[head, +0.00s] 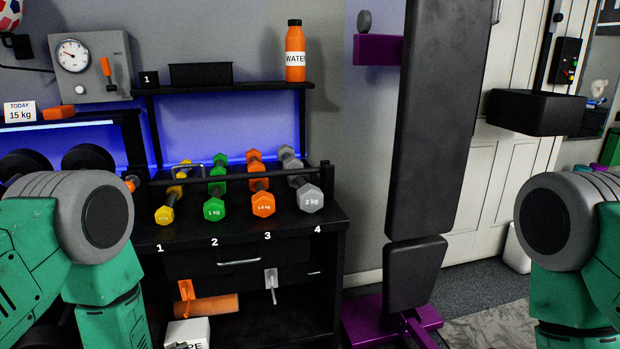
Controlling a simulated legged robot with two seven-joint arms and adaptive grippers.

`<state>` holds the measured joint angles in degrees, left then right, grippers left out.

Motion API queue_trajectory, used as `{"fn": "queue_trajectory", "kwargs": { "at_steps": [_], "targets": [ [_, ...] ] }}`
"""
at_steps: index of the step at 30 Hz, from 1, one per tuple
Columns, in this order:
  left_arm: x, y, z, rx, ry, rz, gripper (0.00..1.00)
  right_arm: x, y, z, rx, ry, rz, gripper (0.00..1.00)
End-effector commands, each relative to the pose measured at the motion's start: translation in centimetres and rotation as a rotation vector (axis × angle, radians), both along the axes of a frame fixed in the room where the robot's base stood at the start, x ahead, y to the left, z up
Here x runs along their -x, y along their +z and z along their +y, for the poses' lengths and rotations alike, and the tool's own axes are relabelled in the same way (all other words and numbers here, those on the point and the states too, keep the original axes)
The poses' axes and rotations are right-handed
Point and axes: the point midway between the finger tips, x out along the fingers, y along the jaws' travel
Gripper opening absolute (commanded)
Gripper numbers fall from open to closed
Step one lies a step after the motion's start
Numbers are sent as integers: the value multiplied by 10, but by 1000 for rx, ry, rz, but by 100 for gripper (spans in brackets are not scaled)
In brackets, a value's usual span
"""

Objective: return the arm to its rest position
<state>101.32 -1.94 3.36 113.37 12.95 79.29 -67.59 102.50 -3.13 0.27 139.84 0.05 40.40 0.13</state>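In the head view, my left arm (75,230) comes in at the lower left, and its green and grey links cover the left end of the rack. My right arm (572,240) shows at the lower right edge, in front of the white door side. Both arms point downward out of the picture. Neither gripper is in view, so whether they are open or hold anything is hidden. Neither arm visibly touches the rack.
A black rack (330,222) holds yellow (165,214), green (214,208), orange (262,204) and grey dumbbells (310,199). An orange water bottle (295,50) stands on its upper shelf. A black padded bench (432,120) stands upright right of the rack. Floor shows at lower right.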

Motion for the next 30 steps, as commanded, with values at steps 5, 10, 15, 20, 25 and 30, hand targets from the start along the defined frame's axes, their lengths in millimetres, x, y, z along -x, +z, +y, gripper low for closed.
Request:
{"fn": "queue_trajectory", "kwargs": {
  "at_steps": [5, 10, 15, 20, 25, 30],
  "targets": [
    [126, -46, -12, 430, 207, 426, 0, 0, 16, 0, 0, 0, 0, 40],
    [238, -52, -14, 653, 524, 731, 0, 0, 23, 0, 0, 0, 0, 40],
    [303, -44, -11, 727, 750, 879, 0, 0, 27, 0, 0, 0, 0, 40],
    [320, -41, -10, 743, 818, 915, 0, 0, 27, 0, 0, 0, 0, 40],
    [319, -41, -11, 743, 819, 914, 0, 0, 27, 0, 0, 0, 0, 40],
    [319, -41, -11, 742, 817, 912, 0, 0, 27, 0, 0, 0, 0, 40]
  ]
}}
